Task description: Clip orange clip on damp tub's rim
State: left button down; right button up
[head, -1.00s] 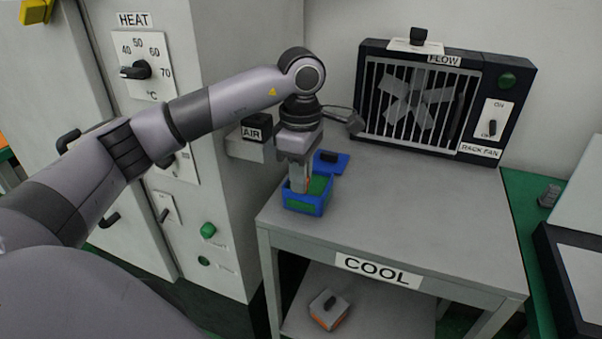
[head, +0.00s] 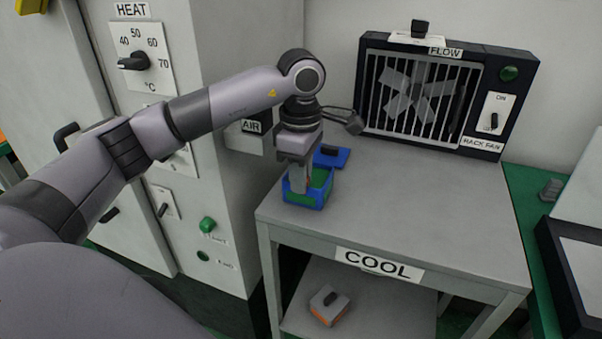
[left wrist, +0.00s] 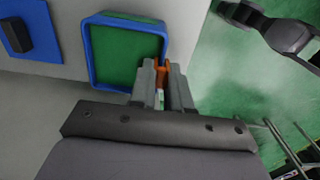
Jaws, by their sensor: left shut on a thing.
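The blue tub (head: 306,201) with a green inside stands open at the left front of the COOL table. My left gripper (head: 300,186) points down at the tub and is shut on the orange clip (left wrist: 162,76). In the left wrist view the fingers (left wrist: 163,92) lie at the tub's right rim (left wrist: 164,42), near its lower right corner, with the clip between them. The fingers hide most of the clip, so I cannot tell whether it grips the rim.
A blue lid with a black knob (head: 331,157) lies behind the tub. The AIR box (head: 252,137) on the HEAT cabinet is to the left. The rack fan (head: 421,97) stands at the back. The table's middle and right (head: 430,205) are clear. A small grey-orange box (head: 328,305) sits on the lower shelf.

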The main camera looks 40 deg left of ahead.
pick_arm(q)
jog(key=shift+f, duration=0.2)
jog(key=c, duration=0.5)
grip_release()
jog(key=shift+r+p, duration=2.6)
jog(key=shift+r, duration=0.95)
